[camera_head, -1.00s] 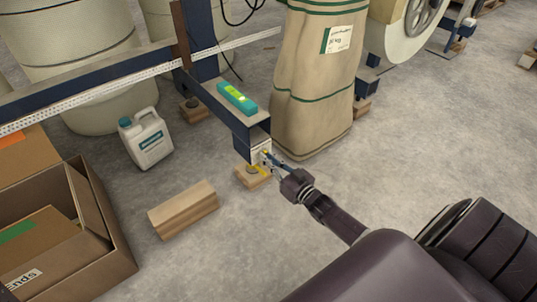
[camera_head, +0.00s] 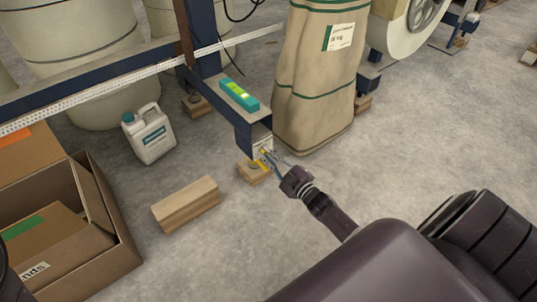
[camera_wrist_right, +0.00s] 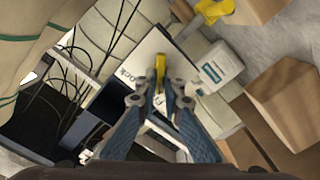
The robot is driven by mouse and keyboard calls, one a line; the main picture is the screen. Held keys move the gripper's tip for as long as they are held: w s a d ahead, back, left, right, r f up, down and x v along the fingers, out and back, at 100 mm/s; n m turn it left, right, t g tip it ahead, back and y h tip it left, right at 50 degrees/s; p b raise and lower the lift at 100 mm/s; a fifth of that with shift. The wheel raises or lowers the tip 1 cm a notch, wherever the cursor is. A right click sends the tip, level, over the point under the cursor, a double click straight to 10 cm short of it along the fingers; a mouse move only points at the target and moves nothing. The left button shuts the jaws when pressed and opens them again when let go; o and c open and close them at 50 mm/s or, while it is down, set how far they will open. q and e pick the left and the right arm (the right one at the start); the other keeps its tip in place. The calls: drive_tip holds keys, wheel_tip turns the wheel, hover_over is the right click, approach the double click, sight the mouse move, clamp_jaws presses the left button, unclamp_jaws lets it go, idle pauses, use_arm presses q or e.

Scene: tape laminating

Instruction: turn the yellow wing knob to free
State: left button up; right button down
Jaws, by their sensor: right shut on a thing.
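The yellow wing knob (camera_wrist_right: 160,70) sits on a white label plate (camera_wrist_right: 148,62) at the end of the dark blue beam (camera_head: 244,132). In the wrist view the knob's wing stands between my right fingertips (camera_wrist_right: 160,100), and the fingers are shut on it. In the head view my right gripper (camera_head: 273,160) reaches the beam's end from the lower right, and the knob there is small and partly hidden by the fingers. Lettering on the plate is partly covered, so the knob's exact setting is hard to read. My left gripper is out of view.
A teal level (camera_head: 239,95) lies on the beam. A tall paper sack (camera_head: 315,85) stands close behind my gripper. A wooden block (camera_head: 186,204), a white jug (camera_head: 149,135) and open cardboard boxes (camera_head: 110,255) are to the left.

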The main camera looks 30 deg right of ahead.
drive_tip(key=shift+f+n, duration=0.1)
drive_tip(key=shift+n, duration=0.4)
drive_tip(key=c, duration=2.1)
unclamp_jaws()
drive_tip(key=s, duration=0.8)
drive_tip(key=s+d, duration=0.1)
drive_tip(key=s, duration=0.3)
